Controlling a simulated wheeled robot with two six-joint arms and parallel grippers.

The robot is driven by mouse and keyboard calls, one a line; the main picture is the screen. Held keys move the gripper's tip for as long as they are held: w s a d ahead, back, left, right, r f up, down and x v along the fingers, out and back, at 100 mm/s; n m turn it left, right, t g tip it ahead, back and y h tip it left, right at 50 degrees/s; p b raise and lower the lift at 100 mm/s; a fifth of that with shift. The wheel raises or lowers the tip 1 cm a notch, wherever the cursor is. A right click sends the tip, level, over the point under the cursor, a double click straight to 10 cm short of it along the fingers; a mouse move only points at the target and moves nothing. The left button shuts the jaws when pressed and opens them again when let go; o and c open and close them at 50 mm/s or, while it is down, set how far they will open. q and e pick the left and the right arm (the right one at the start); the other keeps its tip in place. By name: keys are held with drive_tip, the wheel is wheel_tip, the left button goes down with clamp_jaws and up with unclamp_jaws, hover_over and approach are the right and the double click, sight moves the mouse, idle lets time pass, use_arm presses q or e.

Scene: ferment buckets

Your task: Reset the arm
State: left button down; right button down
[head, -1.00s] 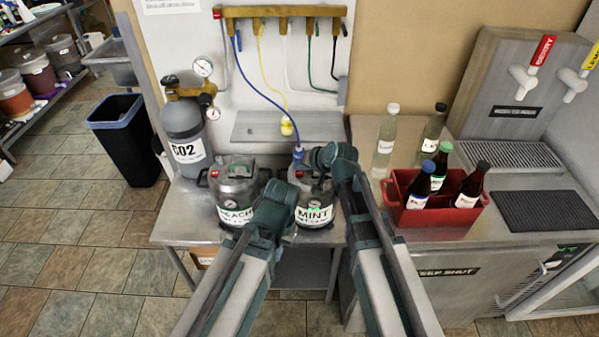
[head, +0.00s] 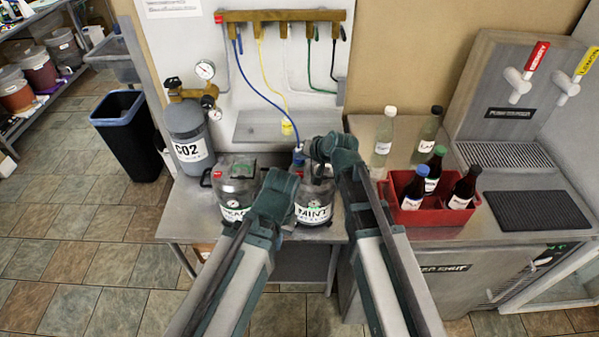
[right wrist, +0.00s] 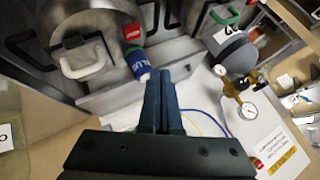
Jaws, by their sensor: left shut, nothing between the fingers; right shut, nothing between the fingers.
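My left gripper (head: 276,190) is in front of the peach keg (head: 234,192) and the mint keg (head: 312,212), covering part of both; its fingertips are hard to make out. My right gripper (head: 322,148) is over the right side of the mint keg, near the blue hose connector (head: 298,156) at that keg's top. In the right wrist view, my right fingers (right wrist: 160,78) are shut together and empty. The blue connector (right wrist: 138,66) shows just left of their tips, with a small gap that I cannot judge exactly.
A CO2 cylinder (head: 188,140) stands left of the kegs. A red crate (head: 432,216) with dark bottles is on the right counter, with clear bottles behind it. A yellow connector (head: 287,127) hangs at the wall shelf (head: 250,128). A black bin (head: 127,135) stands on the floor.

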drive_tip(key=s+d+f+n+g+h, duration=0.2)
drive_tip(key=s, duration=0.6)
drive_tip(key=s+d+f+n+g+h, duration=0.1)
drive_tip(key=s+f+g+h, duration=0.1)
drive_tip(key=s, duration=0.7)
drive_tip(key=s+d+f+n+g+h, duration=0.2)
drive_tip(key=s+g, duration=0.1)
drive_tip(key=s, duration=0.5)
drive_tip(key=shift+s+d+f+n+g+h, duration=0.25)
drive_tip(key=shift+s+d+n+g+h, duration=0.05)
drive_tip(key=shift+s+g+h, duration=0.1)
